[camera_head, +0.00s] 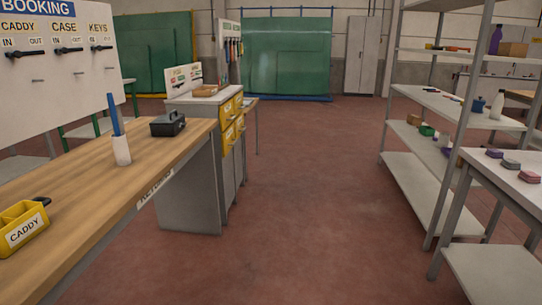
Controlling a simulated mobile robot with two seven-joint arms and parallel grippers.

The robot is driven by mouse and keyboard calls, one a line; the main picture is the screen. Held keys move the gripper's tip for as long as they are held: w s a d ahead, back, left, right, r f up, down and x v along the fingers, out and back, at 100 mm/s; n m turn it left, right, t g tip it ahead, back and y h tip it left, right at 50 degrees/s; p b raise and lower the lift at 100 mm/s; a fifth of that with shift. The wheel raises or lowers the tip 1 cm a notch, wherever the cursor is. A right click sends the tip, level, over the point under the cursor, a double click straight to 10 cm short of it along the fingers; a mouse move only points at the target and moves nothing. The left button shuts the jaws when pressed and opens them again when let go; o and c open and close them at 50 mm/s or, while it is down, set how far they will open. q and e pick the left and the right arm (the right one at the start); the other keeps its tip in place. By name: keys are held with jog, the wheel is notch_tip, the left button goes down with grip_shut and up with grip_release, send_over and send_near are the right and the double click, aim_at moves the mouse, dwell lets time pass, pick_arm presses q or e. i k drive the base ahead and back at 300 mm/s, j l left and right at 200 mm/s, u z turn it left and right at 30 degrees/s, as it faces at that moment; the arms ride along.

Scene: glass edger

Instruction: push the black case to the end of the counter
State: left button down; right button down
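The black case (168,124) sits upright on the wooden counter (95,195), close to its far end. It is a small dark box with a handle on top. Neither of my grippers shows in the head view, and nothing is touching the case.
A white cup (121,150) with a blue stick stands on the counter nearer than the case. A yellow caddy (22,226) sits at the near left. A booking board (58,55) rises behind the counter. Shelves (440,100) stand to the right, with clear red floor between.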

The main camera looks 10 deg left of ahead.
aim_at(157, 130)
jog(key=i+u, duration=0.25)
jog(key=i, duration=0.4)
jog(key=i+l+u, duration=0.25)
jog(key=i, duration=0.4)
jog(key=j, duration=0.1)
